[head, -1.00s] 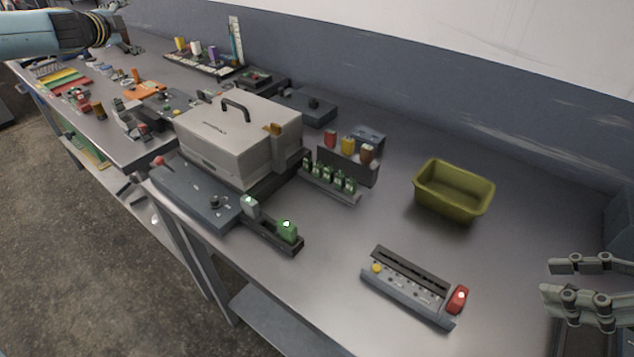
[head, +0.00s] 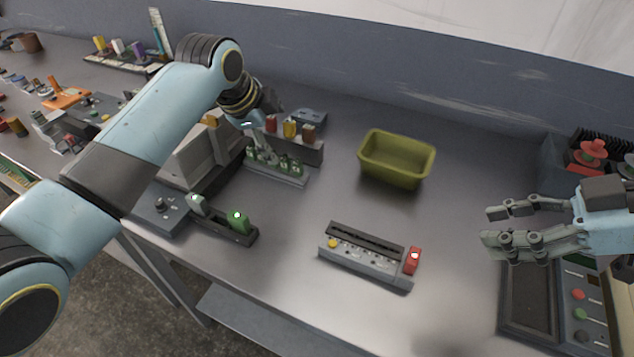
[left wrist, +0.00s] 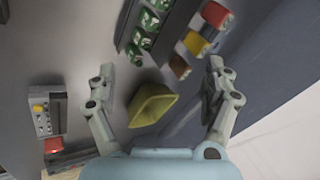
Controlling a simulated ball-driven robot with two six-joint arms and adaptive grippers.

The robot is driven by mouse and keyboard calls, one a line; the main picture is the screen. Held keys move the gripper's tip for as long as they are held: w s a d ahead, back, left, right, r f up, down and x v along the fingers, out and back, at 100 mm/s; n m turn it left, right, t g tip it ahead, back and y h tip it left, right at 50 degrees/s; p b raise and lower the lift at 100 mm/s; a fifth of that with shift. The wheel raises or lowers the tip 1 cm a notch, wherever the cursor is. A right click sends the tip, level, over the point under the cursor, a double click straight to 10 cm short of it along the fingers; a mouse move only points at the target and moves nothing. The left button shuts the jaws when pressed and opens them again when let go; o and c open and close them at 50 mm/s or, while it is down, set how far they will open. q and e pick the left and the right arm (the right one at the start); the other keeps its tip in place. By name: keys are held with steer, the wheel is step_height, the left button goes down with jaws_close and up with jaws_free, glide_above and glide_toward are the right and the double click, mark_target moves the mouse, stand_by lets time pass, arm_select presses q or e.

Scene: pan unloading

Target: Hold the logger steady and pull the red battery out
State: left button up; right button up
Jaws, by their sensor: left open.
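The logger (head: 365,262) is a grey block with a dark slotted back and a yellow button, lying on the bench right of centre. The red battery (head: 412,261) sits at its right end. In the left wrist view, the logger (left wrist: 45,110) is at the left edge and the red battery (left wrist: 54,146) below it. My left gripper (left wrist: 160,82) is open and empty, above the bench near the green and coloured blocks, away from the logger; the head view shows its fingers poorly. My right gripper (head: 487,226) is open and empty, right of the battery and apart from it.
An olive bin (head: 397,178) stands behind the logger. A rack of green blocks (head: 275,168) and a holder with red, yellow and brown blocks (head: 312,150) are at its left. A control panel (head: 530,300) lies at the right. The bench around the logger is clear.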

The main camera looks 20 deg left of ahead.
mark_target(338, 238)
arm_select(q)
steer(key=s+d+f+m+g+h, duration=0.1)
steer(key=s+d+m+g+h, duration=0.15)
steer(key=s+d, duration=0.35)
steer(key=s+d+f+m+g+h, duration=0.1)
steer(key=s+d+m+g+h, duration=0.2)
steer(key=d, duration=0.5)
steer(key=shift+n+g+y, duration=0.25)
steer(key=shift+g+y, duration=0.1)
steer(key=shift+y, duration=0.3)
steer(key=x, duration=1)
steer(key=shift+s+f, duration=0.15)
steer(key=shift+s, duration=0.2)
